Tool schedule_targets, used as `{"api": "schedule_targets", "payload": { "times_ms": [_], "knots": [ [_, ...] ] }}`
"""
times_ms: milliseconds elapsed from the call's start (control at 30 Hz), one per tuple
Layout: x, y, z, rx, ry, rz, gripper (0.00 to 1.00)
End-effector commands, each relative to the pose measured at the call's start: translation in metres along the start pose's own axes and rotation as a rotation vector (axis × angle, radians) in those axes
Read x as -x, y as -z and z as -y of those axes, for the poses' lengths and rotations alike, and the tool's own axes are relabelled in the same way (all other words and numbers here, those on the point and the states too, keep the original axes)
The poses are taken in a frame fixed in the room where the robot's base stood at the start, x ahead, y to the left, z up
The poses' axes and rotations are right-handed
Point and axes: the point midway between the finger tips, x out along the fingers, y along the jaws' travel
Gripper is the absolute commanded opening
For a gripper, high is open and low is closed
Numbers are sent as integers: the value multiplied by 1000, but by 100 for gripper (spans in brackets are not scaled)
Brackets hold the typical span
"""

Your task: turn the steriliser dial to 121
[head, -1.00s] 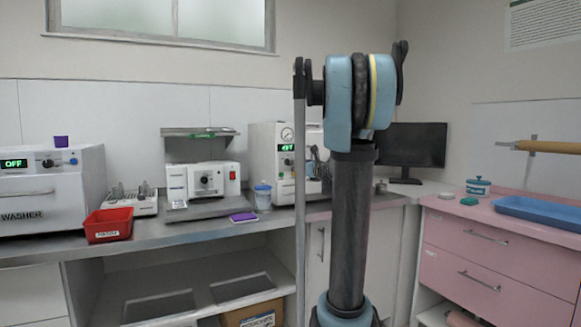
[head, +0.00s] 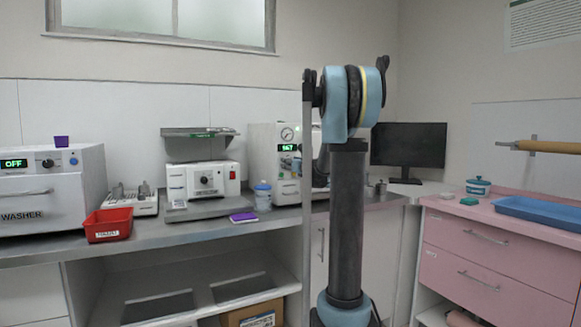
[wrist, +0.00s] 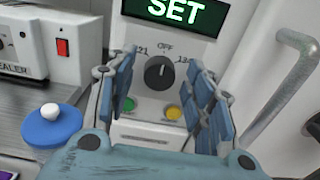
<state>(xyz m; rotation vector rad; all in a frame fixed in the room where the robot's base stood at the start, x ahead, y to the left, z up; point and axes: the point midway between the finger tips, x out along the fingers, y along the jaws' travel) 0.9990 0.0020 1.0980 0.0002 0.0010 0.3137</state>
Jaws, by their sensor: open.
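The steriliser (head: 262,150) is a white unit at the back of the counter, partly hidden by my arm. In the wrist view its black dial (wrist: 159,73) sits below a green display (wrist: 178,12) reading SET. The dial is marked OFF at the top, 121 at the left and 134, partly hidden, at the right. Its pale pointer mark looks roughly upward; the exact angle is hard to tell. My gripper (wrist: 160,76) is open, its blue fingers on either side of the dial in the picture. I see no contact. In the head view the gripper is mostly hidden.
Below the dial are a green button (wrist: 128,104) and a yellow button (wrist: 173,113). A silver handle (wrist: 290,85) stands to the right. A blue-lidded jar (head: 263,197) and the sealer (head: 203,180) are to the left. A monitor (head: 408,145) stands to the right.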

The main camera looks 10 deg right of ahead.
Motion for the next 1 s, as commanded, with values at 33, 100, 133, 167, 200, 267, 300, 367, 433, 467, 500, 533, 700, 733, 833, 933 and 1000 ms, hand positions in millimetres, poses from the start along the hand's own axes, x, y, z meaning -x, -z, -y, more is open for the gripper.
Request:
{"api": "schedule_targets", "payload": {
  "times_ms": [33, 100, 133, 167, 200, 267, 300, 367, 433, 467, 500, 533, 700, 733, 833, 933, 1000],
  "knots": [
    [0, 0, 0, 0, 0, 0, 48],
    [0, 0, 0, 0, 0, 0, 48],
    [0, 0, 0, 0, 0, 0, 46],
    [0, 0, 0, 0, 0, 0, 39],
    [0, 0, 0, 0, 0, 0, 30],
    [0, 0, 0, 0, 0, 0, 16],
    [0, 0, 0, 0, 0, 0, 7],
    [0, 0, 0, 0, 0, 0, 4],
    [0, 0, 0, 0, 0, 0, 4],
    [0, 0, 0, 0, 0, 0, 4],
    [0, 0, 0, 1, 1, 0, 4],
    [0, 0, 0, 3, 1, 0, 4],
    [0, 0, 0, 36, 1, 0, 4],
    [0, 0, 0, 47, 1, 0, 4],
    [0, 0, 0, 96, 1, 0, 4],
    [0, 0, 0, 163, 1, 0, 4],
    [0, 0, 0, 220, 1, 0, 4]
  ]
}}
